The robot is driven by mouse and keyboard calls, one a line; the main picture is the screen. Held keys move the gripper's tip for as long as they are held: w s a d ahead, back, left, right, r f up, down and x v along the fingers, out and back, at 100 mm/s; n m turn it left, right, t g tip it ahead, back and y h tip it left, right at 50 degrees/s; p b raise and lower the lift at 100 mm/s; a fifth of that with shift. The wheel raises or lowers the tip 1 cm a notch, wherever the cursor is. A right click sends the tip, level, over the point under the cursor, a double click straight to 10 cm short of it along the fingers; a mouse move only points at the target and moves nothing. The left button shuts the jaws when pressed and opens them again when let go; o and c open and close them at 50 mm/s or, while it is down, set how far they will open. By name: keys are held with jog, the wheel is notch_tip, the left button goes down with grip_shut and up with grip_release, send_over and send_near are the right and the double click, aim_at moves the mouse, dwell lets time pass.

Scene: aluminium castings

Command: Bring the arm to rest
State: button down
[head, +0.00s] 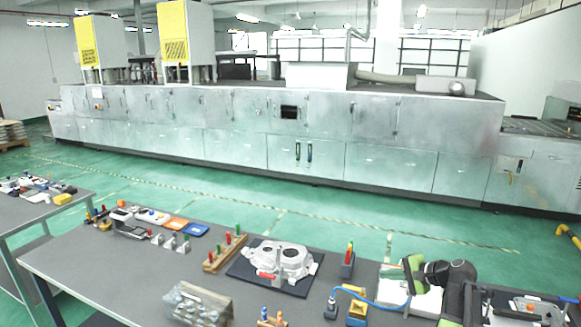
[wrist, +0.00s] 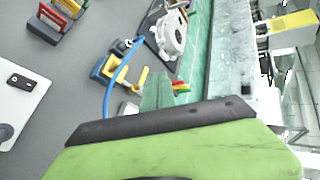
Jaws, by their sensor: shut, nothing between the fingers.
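My gripper (head: 414,276), green and black, is at the right end of the near workbench (head: 110,262) in the head view, with the dark joints of my arm beside it. In the wrist view the green and black body of my gripper (wrist: 165,122) fills the bottom. Its jaws are shut with nothing between them; the fingertips are hard to make out. It is apart from the silver casting (head: 285,260), which lies on a dark mat left of it. The casting also shows at the top of the wrist view (wrist: 172,34).
A yellow tool (head: 356,309) with a blue hose and a holder with coloured handles (head: 348,262) stand left of my gripper. A clear bag of parts (head: 198,303) and a wooden rack (head: 224,252) are further left. A long metal machine (head: 230,130) stands beyond open green floor.

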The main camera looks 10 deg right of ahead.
jog(key=a+f+n+g, duration=0.2)
jog(key=a+f+n, duration=0.1)
jog(key=a, duration=0.8)
jog(key=a+f+n+g+b, duration=0.1)
jog(key=a+f+n+g, duration=0.2)
jog(key=a, duration=0.9)
jog(key=a+f+n+g, duration=0.2)
jog(key=a+f+n, duration=0.1)
jog(key=a, duration=0.8)
jog(key=s+a+f+n+g+h, duration=0.2)
jog(key=s+a+f+n, duration=0.1)
jog(key=s+a, duration=0.2)
jog(key=s+d+n+g+h, duration=0.1)
jog(key=s+d+n+h, duration=0.1)
jog(key=d, duration=0.4)
jog(key=shift+s+d+f+h, duration=0.25)
jog(key=shift+s+f+h, duration=0.15)
jog(key=shift+s+h, duration=0.65)
jog(key=shift+s, duration=0.1)
